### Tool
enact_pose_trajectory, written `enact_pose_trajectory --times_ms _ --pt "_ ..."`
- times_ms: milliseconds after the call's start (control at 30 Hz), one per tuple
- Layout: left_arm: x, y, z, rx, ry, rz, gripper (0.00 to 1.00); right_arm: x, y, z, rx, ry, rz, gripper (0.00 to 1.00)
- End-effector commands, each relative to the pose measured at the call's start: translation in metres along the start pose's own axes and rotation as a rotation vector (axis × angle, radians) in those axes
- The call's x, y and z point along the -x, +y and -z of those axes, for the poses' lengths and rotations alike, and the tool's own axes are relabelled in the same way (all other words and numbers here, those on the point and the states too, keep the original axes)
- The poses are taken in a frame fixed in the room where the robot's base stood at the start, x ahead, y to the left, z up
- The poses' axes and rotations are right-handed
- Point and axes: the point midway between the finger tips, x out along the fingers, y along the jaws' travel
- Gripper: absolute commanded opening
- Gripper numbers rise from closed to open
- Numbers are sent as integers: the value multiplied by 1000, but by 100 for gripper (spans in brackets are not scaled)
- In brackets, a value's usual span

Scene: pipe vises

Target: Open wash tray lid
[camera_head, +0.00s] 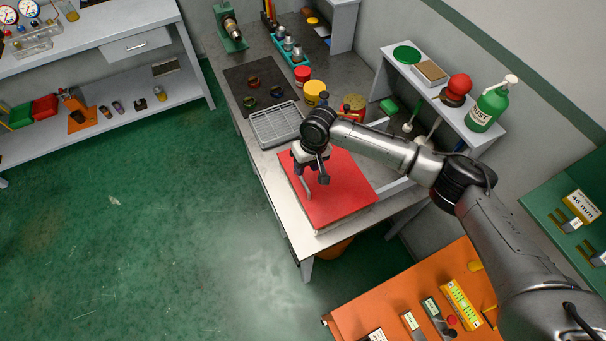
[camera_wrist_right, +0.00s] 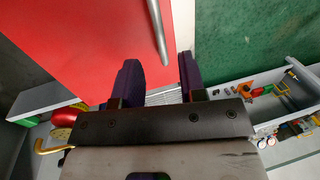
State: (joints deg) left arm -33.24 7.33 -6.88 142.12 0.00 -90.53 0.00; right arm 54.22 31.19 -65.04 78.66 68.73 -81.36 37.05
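The wash tray's red lid (camera_head: 338,190) lies flat over the tray at the near end of the grey bench, and it fills the upper left of the right wrist view (camera_wrist_right: 80,40). A grey bar handle (camera_head: 304,186) runs along the lid's left side; it also shows in the wrist view (camera_wrist_right: 158,30). My right gripper (camera_head: 321,176) is over the lid, close to the handle. In the wrist view its two dark fingers (camera_wrist_right: 158,64) are apart with nothing between them, and the handle's end shows just beyond the tips. The tray's inside is hidden. My left gripper is not in view.
A grey wire basket (camera_head: 276,124) stands behind the lid, with red and yellow jars (camera_head: 315,93) beyond. A wall shelf (camera_head: 440,95) with a green bottle (camera_head: 490,104) is at the right. An orange table (camera_head: 400,300) is in front. Green floor at left is clear.

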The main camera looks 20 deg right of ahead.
Motion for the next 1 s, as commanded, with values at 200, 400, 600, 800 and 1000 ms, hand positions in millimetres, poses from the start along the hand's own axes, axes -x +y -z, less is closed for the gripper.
enact_pose_trajectory --times_ms 200,400,600,800,1000 --pt "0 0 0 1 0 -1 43 -32 0 0 -1 -2 0 38" --pt "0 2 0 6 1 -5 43 -48 0 0 0 -1 0 38" --pt "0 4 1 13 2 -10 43 -53 0 0 0 1 0 38" --pt "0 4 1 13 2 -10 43 -53 0 0 0 0 0 38" --pt "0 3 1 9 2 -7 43 -53 0 0 0 0 0 22"
